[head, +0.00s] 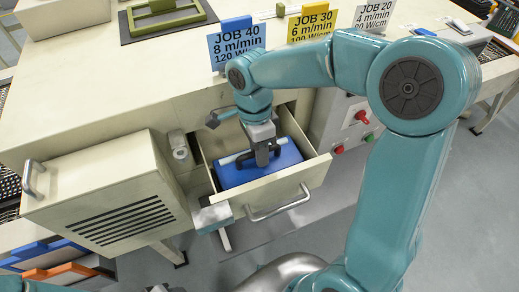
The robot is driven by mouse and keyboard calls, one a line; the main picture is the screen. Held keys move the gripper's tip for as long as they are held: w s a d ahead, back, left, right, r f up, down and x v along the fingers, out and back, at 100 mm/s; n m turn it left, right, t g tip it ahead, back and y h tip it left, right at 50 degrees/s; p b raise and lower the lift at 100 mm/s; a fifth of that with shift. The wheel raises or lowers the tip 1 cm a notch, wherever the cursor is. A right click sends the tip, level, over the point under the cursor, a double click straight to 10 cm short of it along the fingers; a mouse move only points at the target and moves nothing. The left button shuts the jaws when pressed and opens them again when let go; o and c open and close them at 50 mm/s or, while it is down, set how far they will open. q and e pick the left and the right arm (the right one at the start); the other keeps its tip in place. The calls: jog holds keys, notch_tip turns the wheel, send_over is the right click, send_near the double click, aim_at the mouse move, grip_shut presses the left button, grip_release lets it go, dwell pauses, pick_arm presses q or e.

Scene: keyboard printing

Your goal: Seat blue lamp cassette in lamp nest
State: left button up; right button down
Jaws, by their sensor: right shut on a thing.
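The blue lamp cassette (233,178) is a blue block with a pale bar handle (230,159) across its top. It lies inside the open cream drawer (314,177), below the drawer's rim. My right gripper (262,159) points down into the drawer from above, shut on the cassette at its handle. The gripper hides part of the handle and the cassette's top. The cassette hides the drawer floor, so I cannot tell the nest from the drawer or whether the cassette rests fully down. My left gripper is not in view.
A cream vented box with a handle (35,178) stands left of the drawer. A grey block (212,217) sits at the drawer's front left corner. A panel with red and green buttons (362,116) is at right. Job cards (236,45) stand on the machine top behind.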

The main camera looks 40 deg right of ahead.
jog(key=shift+f, duration=0.35)
dwell(0.4)
jog(key=c, duration=0.9)
grip_release()
jog(key=p+v, duration=0.2)
jog(key=v, duration=0.1)
jog(key=s+p+v, duration=0.1)
jog(key=p+v, duration=0.1)
jog(key=v, duration=0.1)
jog(key=s+p+v, duration=0.1)
jog(key=p+v, duration=0.2)
jog(key=shift+a+r, duration=0.25)
jog(key=shift+a, duration=0.05)
jog(key=shift+f, duration=0.15)
jog(key=shift+w+r, duration=0.25)
jog(key=shift+r, duration=0.2)
jog(key=v, duration=1.5)
jog(key=shift+s+r, duration=0.15)
jog(key=shift+r, duration=0.15)
